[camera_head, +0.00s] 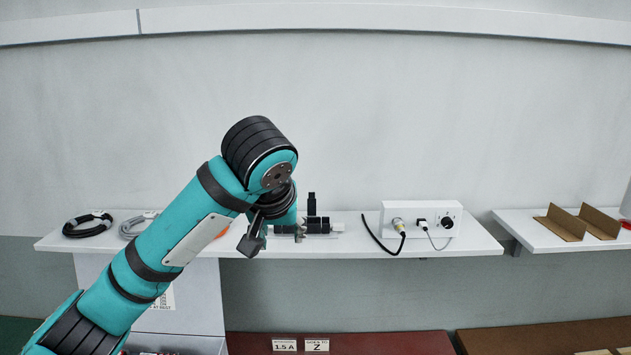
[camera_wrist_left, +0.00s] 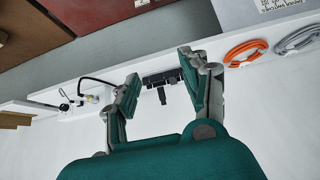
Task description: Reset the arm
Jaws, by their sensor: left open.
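My left arm (camera_head: 175,243) reaches in from the lower left over the shelf in the head view. My left gripper (camera_head: 275,238) points down at the front of the shelf, partly hidden behind its wrist. In the left wrist view the two fingers (camera_wrist_left: 160,80) stand wide apart with nothing held between them. A black tool-like item (camera_head: 318,225) with an upright black part lies on the shelf just right of the gripper. It also shows beyond the open fingers in the left wrist view (camera_wrist_left: 175,76). My right gripper is not in view.
The white shelf (camera_head: 480,240) carries a black cable coil (camera_head: 88,226), a grey coil (camera_head: 135,225), an orange cable (camera_wrist_left: 245,52) and a white connector box (camera_head: 432,209) with cables. Brown angled pieces (camera_head: 565,223) lie on a second shelf. A red surface (camera_head: 390,343) lies below.

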